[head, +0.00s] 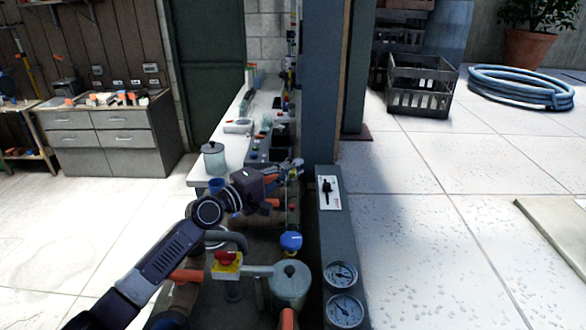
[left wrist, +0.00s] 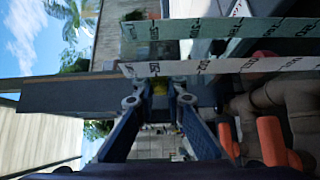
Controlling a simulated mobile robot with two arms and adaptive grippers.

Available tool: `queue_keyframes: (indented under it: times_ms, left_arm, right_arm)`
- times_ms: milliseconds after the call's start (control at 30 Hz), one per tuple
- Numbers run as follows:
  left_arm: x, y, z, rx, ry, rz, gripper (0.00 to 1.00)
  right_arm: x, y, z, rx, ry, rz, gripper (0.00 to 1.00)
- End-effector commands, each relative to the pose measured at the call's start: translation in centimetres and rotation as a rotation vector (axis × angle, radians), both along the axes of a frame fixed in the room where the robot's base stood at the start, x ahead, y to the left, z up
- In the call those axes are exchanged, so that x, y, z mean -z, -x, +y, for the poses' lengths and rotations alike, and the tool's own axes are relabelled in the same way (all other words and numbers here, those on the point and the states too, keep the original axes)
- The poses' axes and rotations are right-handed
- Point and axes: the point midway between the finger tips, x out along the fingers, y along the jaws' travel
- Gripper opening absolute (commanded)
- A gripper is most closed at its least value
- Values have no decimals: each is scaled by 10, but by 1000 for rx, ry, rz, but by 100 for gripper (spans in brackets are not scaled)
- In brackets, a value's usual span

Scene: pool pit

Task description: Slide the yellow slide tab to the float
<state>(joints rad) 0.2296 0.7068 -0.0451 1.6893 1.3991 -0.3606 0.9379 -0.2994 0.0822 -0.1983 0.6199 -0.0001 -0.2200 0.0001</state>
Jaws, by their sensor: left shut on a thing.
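My left gripper (head: 296,170) reaches over the pipework beside the grey post, at the near end of the long bench. In the left wrist view its fingertips (left wrist: 159,92) are closed together on the yellow slide tab (left wrist: 160,88), of which only a small yellow patch shows between them. The tab lies at the edge of a white strip with black markings (left wrist: 225,66). A green strip with similar markings (left wrist: 215,29) runs alongside. The tab is too small or hidden to make out in the head view. I cannot pick out the float. My right gripper is not in view.
Two round gauges (head: 341,275) and a switch plate (head: 329,192) sit on a grey housing right of the arm. A blue-capped part (head: 291,242), a red-and-yellow knob (head: 227,262) and a grey canister (head: 289,285) stand close below the gripper. Orange-handled pipes (left wrist: 272,142) lie beside it.

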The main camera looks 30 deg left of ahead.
Motion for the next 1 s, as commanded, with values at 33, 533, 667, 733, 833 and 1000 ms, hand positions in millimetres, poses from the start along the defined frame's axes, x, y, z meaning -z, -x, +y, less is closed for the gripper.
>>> queue_keyframes:
  times_ms: [33, 533, 667, 733, 833, 1000]
  left_arm:
    - [4, 0, 0, 0, 0, 1, 0]
    - [42, 0, 1, -1, 0, 1, 0]
    - [40, 0, 1, -1, 0, 0, 0]
    - [40, 0, 1, -1, 0, 0, 0]
    - [40, 0, 1, -1, 0, 0, 22]
    - [40, 0, 0, -1, 0, 0, 29]
  right_arm:
    - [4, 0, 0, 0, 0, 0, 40]
    - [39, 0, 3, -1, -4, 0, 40]
    - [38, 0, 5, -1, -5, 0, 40]
    - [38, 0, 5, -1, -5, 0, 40]
    - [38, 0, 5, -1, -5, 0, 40]
    - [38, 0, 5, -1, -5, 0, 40]
